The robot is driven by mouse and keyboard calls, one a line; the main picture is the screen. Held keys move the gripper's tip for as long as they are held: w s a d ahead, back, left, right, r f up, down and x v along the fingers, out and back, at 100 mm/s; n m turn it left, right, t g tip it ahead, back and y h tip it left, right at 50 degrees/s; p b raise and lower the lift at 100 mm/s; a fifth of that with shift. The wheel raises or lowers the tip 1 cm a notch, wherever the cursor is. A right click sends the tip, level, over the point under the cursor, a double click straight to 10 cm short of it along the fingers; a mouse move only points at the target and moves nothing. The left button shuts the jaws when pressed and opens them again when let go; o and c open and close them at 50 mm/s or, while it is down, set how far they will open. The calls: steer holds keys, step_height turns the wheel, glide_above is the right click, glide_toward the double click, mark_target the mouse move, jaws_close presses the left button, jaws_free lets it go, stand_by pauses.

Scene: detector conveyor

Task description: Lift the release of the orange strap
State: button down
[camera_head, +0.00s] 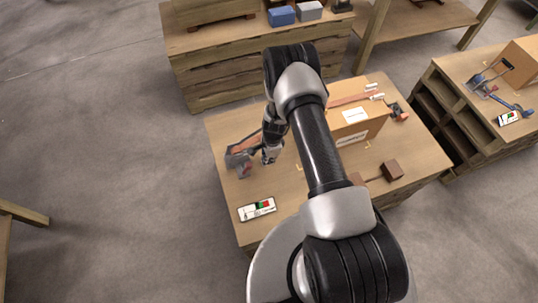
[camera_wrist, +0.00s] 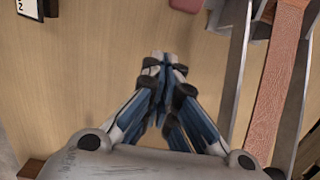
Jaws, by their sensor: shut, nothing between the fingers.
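The orange strap (camera_head: 348,99) runs over a cardboard box (camera_head: 362,130) on the table. Its left part lies in a grey metal ratchet (camera_head: 240,163) at the table's left side. In the wrist view the strap (camera_wrist: 272,85) runs between two grey metal bars (camera_wrist: 236,70) on the right. My gripper (camera_head: 268,158) is just right of the ratchet, low over the table. In the wrist view my gripper (camera_wrist: 161,60) is shut and empty, with bare wood around its tips and the bars to its right, apart from it. Which ratchet part is the release I cannot tell.
A card with green and red marks (camera_head: 257,209) lies at the table's front left. Brown blocks (camera_head: 392,171) lie at the right. Another bench (camera_head: 450,92) with a blue strap (camera_head: 497,82) stands to the right. A drawer bench (camera_head: 230,75) stands behind.

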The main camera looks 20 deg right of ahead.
mark_target(247, 166)
steer(key=shift+a+r, duration=0.25)
steer(key=shift+a, duration=0.35)
steer(key=shift+a+r, duration=0.25)
steer(key=shift+a, duration=0.35)
steer(key=shift+a+r, duration=0.25)
steer(key=shift+a, duration=0.35)
steer(key=shift+a+r, duration=0.3)
steer(key=shift+a, duration=0.05)
steer(key=shift+a+r+p, duration=0.25)
steer(key=shift+a+r, duration=0.1)
steer(key=shift+a, duration=0.45)
steer(key=shift+a+r+p, duration=0.2)
steer(key=shift+a+r, duration=0.1)
steer(key=shift+a, duration=0.45)
steer(key=shift+a+r+p, duration=0.25)
steer(key=shift+a+r, duration=0.1)
steer(key=shift+a, duration=0.45)
steer(key=shift+r+p, duration=0.6)
steer(key=shift+r, duration=0.2)
